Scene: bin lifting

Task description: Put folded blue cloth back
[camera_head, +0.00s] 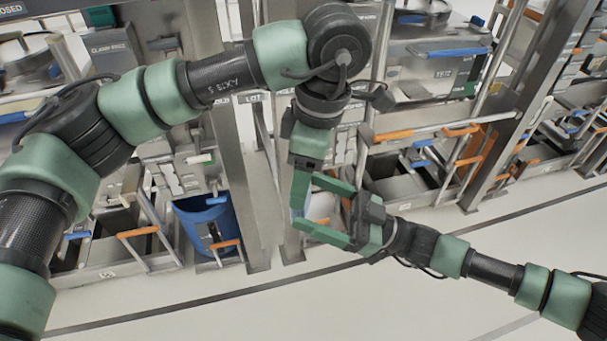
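My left gripper (300,195) hangs down at the middle of the view, below its wrist. A small pale-blue patch (308,201) shows beside its finger; it may be part of the folded blue cloth, but I cannot tell. My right gripper (305,203) reaches in from the right with its two green fingers spread apart, one above the other. Its fingertips are close to the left gripper's fingers and the pale-blue patch. I cannot tell whether either gripper touches the patch. No other folded blue cloth is clearly visible.
A blue bin (204,222) stands in the metal rack at lower left. Metal stations with orange-handled rails (470,131) and a lidded box with a blue handle (450,53) fill the back. A steel post (255,180) rises behind the grippers. The pale floor (400,295) in front is clear.

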